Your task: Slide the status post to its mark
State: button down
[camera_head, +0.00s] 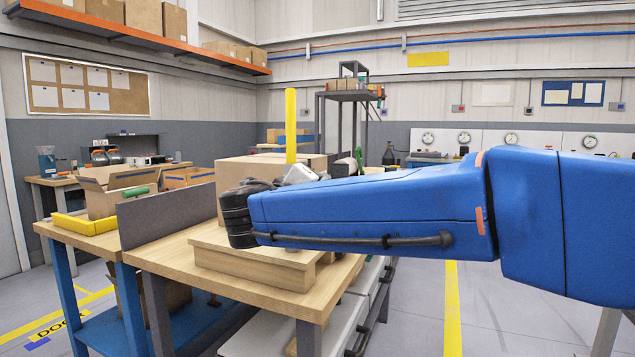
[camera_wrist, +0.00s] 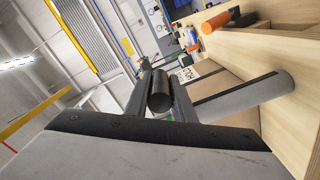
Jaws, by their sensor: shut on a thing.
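In the wrist view, my gripper (camera_wrist: 160,92) is shut on a dark round-ended part (camera_wrist: 160,94), apparently of the status post. How this part joins the rest of the post is hidden. A slim yellow upright (camera_head: 290,125) rises above a cardboard box in the head view; I cannot tell whether it belongs to the post. My arm hides the fingertips and the held part in the head view. I make out no mark for the post in either view.
The wooden workbench (camera_head: 170,258) carries a wooden block (camera_head: 245,272) and the cardboard box (camera_head: 235,175). A dark panel (camera_head: 165,215) stands along its left side. A grey cylinder (camera_wrist: 250,102) and an orange cylinder (camera_wrist: 215,23) are close by in the wrist view.

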jog(key=c, duration=1.5)
grip_release()
jog(key=shift+c, duration=0.2)
jog(key=v, duration=1.7)
jog(key=shift+s, duration=0.2)
